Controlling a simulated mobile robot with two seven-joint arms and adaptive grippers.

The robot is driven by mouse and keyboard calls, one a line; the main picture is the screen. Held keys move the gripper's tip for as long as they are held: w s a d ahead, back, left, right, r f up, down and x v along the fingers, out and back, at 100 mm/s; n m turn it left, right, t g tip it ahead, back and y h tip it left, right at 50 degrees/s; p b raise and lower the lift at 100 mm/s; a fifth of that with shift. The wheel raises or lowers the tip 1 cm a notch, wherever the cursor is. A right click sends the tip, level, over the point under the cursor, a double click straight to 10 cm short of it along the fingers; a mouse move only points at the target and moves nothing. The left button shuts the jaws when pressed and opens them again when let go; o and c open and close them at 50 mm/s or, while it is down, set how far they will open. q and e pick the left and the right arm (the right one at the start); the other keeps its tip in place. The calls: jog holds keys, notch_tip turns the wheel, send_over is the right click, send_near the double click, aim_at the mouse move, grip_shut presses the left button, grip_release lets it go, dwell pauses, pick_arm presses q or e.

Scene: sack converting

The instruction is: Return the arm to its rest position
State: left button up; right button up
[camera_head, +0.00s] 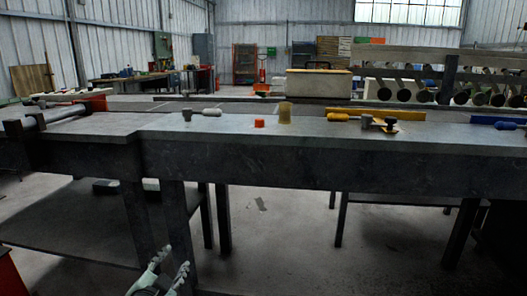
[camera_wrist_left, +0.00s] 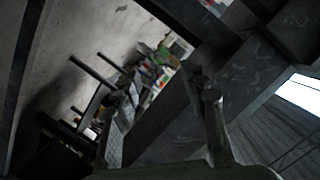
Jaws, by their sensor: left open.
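My left gripper (camera_head: 174,262) shows at the bottom of the head view, left of the middle. It is low, in front of the dark workbench (camera_head: 300,165) and below its top. Its two fingers are apart, with nothing seen between them. The left gripper also shows in the left wrist view (camera_wrist_left: 165,97), where the view is tilted and dark, with bench parts and floor beyond it. My right gripper is in neither view.
A red-and-grey clamp-like device (camera_head: 50,116) is at the left end. Bench legs (camera_head: 223,218) and a low shelf (camera_head: 70,225) are near the gripper. Open floor (camera_head: 280,240) lies to its right.

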pick_arm(q)
jog(key=s+a+f+n+g+y, duration=0.1)
jog(key=s+a+f+n+g, duration=0.15)
jog(key=s+f, duration=0.45)
jog(key=s+a+f+n+g+y, duration=0.1)
jog(key=s+f+n+g, duration=0.15)
jog(key=s+f, duration=0.5)
jog(key=s+f+n+g, duration=0.1)
jog(key=s+f+g, duration=0.2)
jog(key=s+f, duration=0.3)
jog(key=s+f+n+g, duration=0.1)
jog(key=s+f+g, duration=0.3)
jog(key=s, duration=0.7)
notch_tip(320, 180, down, 2)
jog(key=shift+s+a+f, duration=0.2)
jog(key=shift+s+a, duration=0.05)
jog(key=shift+a, duration=0.15)
jog(key=shift+c, duration=1.1)
